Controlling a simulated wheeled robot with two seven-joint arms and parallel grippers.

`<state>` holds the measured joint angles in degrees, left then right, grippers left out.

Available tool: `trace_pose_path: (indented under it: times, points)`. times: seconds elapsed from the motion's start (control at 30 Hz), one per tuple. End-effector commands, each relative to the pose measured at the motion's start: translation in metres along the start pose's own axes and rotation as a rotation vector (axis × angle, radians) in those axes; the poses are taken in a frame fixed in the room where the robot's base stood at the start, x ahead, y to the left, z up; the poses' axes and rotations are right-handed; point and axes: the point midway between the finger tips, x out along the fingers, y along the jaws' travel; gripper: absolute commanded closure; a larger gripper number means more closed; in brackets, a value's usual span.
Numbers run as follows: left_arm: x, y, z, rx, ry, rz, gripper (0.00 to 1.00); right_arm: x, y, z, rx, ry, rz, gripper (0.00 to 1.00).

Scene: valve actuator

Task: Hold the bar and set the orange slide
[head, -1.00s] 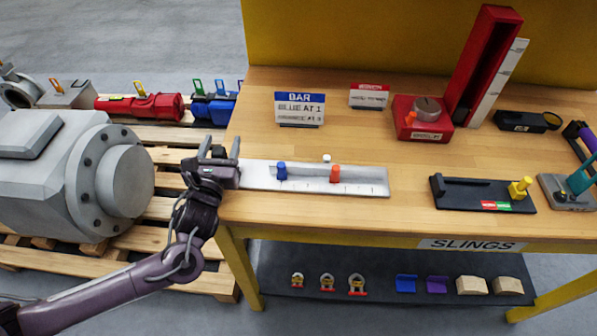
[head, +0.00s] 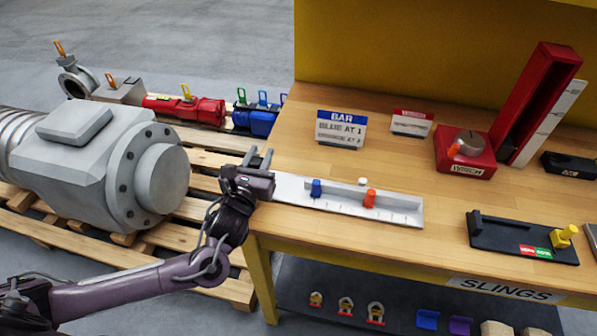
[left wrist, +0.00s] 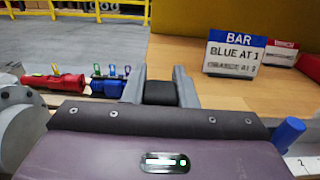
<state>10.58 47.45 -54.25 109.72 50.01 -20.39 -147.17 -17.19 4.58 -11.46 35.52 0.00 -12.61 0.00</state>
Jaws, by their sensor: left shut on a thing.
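The white bar (head: 300,202) lies along the front left of the bench, with a scale on its front edge. The blue slide (head: 316,188) stands near its left part and the orange slide (head: 370,198) stands right of it. My left gripper (head: 260,160) is at the bar's left end, shut on it; the contact is largely hidden. In the left wrist view, a dark piece (left wrist: 160,93) shows between the fingers, and the blue slide (left wrist: 288,133) is at the lower right. My right gripper is not in view.
A sign (head: 341,128) behind the bar reads "BAR, BLUE AT 1" with a blurred second line. A red winch box (head: 464,150) stands behind right, and a black tray (head: 505,238) lies to the right. A grey motor (head: 100,165) on a pallet stands left of the bench.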

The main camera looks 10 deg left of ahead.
Motion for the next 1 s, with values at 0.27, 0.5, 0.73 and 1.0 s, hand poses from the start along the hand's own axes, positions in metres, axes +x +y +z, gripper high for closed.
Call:
trace_pose_path:
  times: [0.27,0.5,0.73,1.0]
  points:
    - [0.001,0.000,0.044,-0.008,-0.012,-0.001,1.00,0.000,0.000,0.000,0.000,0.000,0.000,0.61]
    - [0.000,0.000,0.086,-0.007,-0.010,0.001,1.00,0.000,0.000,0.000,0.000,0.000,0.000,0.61]
    - [0.003,0.000,0.065,-0.009,-0.001,0.003,1.00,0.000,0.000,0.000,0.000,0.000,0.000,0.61]
    - [0.001,0.000,0.030,-0.010,-0.007,0.001,1.00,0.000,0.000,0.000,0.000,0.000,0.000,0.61]
